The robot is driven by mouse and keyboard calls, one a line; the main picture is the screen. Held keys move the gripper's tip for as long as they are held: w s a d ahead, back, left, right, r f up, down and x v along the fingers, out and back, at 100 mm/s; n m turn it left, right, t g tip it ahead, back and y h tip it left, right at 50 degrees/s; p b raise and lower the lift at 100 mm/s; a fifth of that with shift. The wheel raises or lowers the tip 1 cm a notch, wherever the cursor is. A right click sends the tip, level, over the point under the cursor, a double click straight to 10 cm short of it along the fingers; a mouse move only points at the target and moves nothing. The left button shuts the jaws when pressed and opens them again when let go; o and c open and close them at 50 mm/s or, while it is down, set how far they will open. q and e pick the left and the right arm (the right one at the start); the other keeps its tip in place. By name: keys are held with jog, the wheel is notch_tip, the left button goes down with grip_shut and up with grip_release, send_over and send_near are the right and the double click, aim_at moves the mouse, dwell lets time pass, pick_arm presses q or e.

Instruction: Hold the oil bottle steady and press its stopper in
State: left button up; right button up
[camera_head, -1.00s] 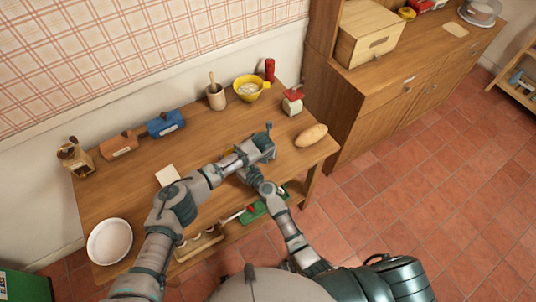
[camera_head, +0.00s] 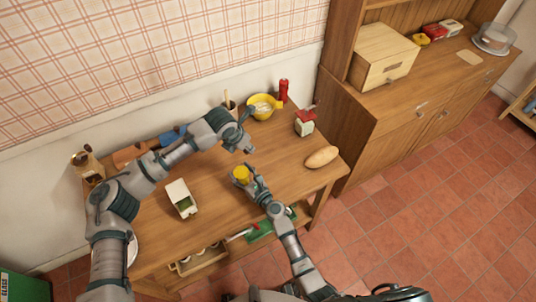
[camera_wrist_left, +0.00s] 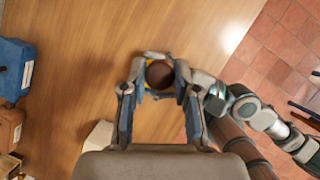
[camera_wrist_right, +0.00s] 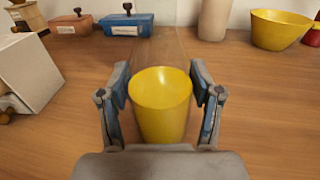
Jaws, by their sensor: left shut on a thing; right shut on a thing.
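The oil bottle (camera_wrist_right: 162,105) looks like clear glass with yellow oil in its lower part. It stands upright on the wooden table; its yellow part also shows in the head view (camera_head: 241,175). My right gripper (camera_head: 247,180) is shut around its sides, with a finger on each side in the right wrist view. My left gripper (camera_wrist_left: 158,82) is above the bottle, pointing down. It is shut on the round brown stopper (camera_wrist_left: 159,74), with yellow showing just beneath. How deep the stopper sits in the neck is hidden.
A bread loaf (camera_head: 321,157), a red-topped white container (camera_head: 305,122) and a yellow bowl (camera_head: 263,106) are to the right and back. Bare table (camera_head: 285,165) lies between bottle and loaf.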

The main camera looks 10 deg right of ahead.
aim_at(238, 161)
pick_arm(q)
jog(key=shift+m, duration=0.6)
jog(key=a+r, duration=0.1)
jog(key=s+a+r, duration=0.1)
jog(key=a, duration=0.1)
jog(key=shift+a+r, duration=0.2)
jog(key=shift+r, duration=0.15)
jog(key=shift+d+f, duration=0.15)
jog(key=shift+f, duration=2.95)
jog(key=shift+f, duration=0.1)
jog(key=o, duration=1.3)
jog(key=shift+r, duration=3.55)
